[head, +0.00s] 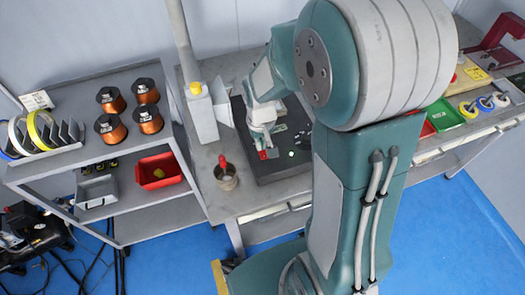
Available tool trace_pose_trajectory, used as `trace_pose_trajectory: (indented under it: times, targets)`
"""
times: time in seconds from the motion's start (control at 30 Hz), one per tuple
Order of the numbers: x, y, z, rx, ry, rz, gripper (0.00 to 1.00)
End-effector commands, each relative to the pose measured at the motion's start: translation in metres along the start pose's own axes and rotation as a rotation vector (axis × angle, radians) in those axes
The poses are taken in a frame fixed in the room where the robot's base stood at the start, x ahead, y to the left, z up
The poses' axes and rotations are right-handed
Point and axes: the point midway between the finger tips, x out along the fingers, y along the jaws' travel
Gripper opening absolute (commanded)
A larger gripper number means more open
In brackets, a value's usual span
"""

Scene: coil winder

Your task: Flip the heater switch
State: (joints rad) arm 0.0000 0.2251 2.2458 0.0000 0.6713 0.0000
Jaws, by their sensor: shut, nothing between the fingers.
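A dark machine panel (262,174) lies on the grey bench in the middle of the head view. A small red part (269,154) shows on it, directly below my gripper; it looks like a switch, but its position is too small to tell. A small lit green-white spot (291,154) is to its right. My gripper (264,146) points down over the panel, its fingers shut and empty. Its tips are at or just above the red part; I cannot tell whether they touch. My arm hides the right side of the panel.
A shelf (60,92) at left holds copper coils (145,118) and a red bin (160,171). A green tray (445,113) is at right.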

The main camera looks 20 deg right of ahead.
Motion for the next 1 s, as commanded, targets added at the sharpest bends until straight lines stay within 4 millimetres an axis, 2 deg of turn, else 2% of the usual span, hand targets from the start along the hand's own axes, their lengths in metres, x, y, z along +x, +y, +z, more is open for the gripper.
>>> trace_pose_trajectory:
  times: [0.57, 1.0]
  targets:
    - [0.005, 0.000, 0.000, 0.000, 0.001, 0.000, 0.00]
    - [-0.025, 0.000, 0.000, 0.000, 0.002, 0.000, 0.00]
